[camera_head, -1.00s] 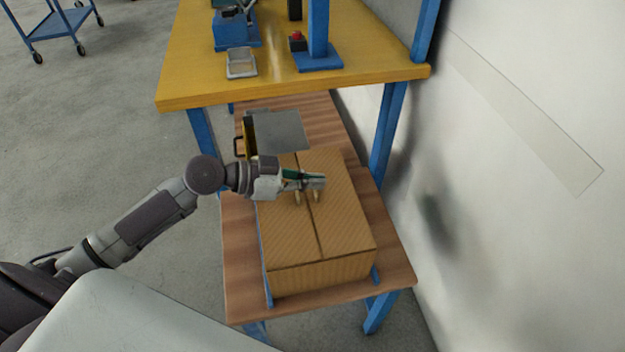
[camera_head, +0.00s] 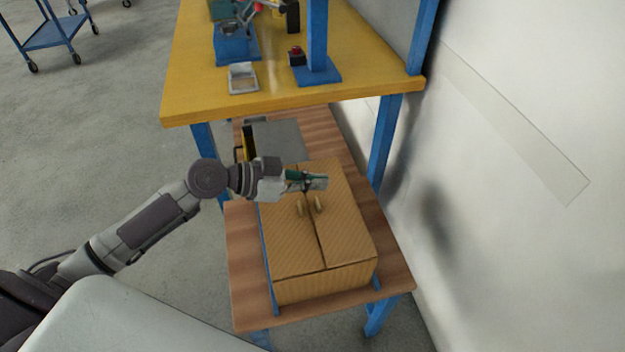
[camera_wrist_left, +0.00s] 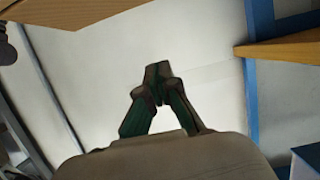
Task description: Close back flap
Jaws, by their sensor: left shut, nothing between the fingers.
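A brown cardboard box (camera_head: 335,225) sits on the low wooden table in the head view. Its top flaps lie about flat, with a narrow seam running lengthwise between them. The far edge of the top is partly hidden behind my left gripper, so I cannot tell how the back flap lies. My left gripper (camera_head: 312,182) is over the far half of the box top, fingers pointing right. Its fingers meet and hold nothing; the left wrist view shows the tips together (camera_wrist_left: 158,72). I cannot tell whether it touches the cardboard. My right gripper is not in view.
The low wooden table (camera_head: 245,290) has a narrow bare rim around the box. A grey-topped case (camera_head: 278,140) stands just behind the box. The yellow workbench (camera_head: 350,90) with blue legs rises beyond. A white wall (camera_head: 500,230) is on the right.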

